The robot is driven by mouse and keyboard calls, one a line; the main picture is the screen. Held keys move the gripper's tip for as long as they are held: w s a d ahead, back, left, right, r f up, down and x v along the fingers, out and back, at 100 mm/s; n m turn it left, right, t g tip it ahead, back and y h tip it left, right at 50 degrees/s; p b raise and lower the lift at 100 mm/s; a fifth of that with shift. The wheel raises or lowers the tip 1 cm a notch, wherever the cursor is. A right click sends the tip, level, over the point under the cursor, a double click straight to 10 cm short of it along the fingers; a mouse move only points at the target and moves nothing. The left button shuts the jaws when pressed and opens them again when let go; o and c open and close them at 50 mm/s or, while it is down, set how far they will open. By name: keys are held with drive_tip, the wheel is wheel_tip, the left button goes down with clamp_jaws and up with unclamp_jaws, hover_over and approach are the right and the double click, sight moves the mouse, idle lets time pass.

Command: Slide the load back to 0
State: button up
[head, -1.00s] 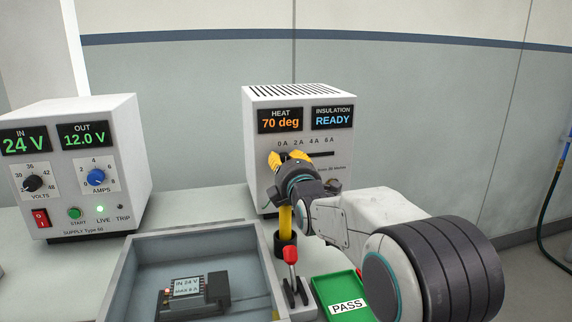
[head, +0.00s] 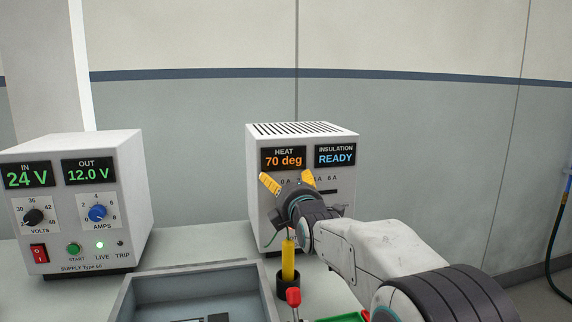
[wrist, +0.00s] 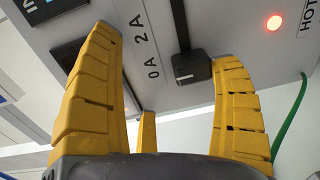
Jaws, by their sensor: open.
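The load box (head: 345,160) is a white unit with HEAT 70 deg and INSULATION READY displays and a scale marked from 0 A to 6 A. In the wrist view its black slider knob (wrist: 192,70) sits at the end of its slot, about level with the 0 A mark (wrist: 153,68). My gripper (head: 288,181) is open in front of the box, its yellow fingers spread wide. The knob shows between the fingers (wrist: 168,50) in the wrist view, with a gap to each. In the head view my gripper hides the knob and part of the scale.
A red light (wrist: 274,22) glows beside the word HOT. The supply unit (head: 75,205) at left reads IN 24 V and OUT 12.0 V. A yellow-handled tool (head: 288,262) stands in a black holder below my gripper. A grey tray (head: 190,271) and red-knobbed lever (head: 293,297) are in front.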

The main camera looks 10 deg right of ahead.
sight(284, 154)
drive_tip(key=shift+o, duration=1.4)
drive_tip(key=shift+t, duration=0.3)
wheel_tip(284, 154, up, 7)
drive_tip(key=shift+r, duration=0.15)
drive_tip(key=shift+s+r, duration=0.4)
drive_tip(key=shift+r, duration=0.05)
drive_tip(key=shift+s, duration=0.15)
drive_tip(key=c, duration=0.4)
drive_tip(key=shift+o, duration=0.2)
drive_tip(key=shift+f+p, duration=0.3)
drive_tip(key=shift+p, duration=0.1)
drive_tip(key=s+f+m+g+p, duration=0.3)
drive_tip(key=s+m+g+p, duration=0.2)
drive_tip(key=s, duration=0.8)
drive_tip(key=s+f+m+g+p, duration=0.3)
drive_tip(key=s+m+g+p, duration=0.2)
drive_tip(key=s, duration=0.9)
drive_tip(key=s+f+m+g+p, duration=0.4)
drive_tip(key=s+m+p, duration=0.4)
drive_tip(key=s+p, duration=0.3)
drive_tip(key=s, duration=0.3)
drive_tip(key=shift+s+g, duration=0.15)
drive_tip(key=shift+g, duration=0.25)
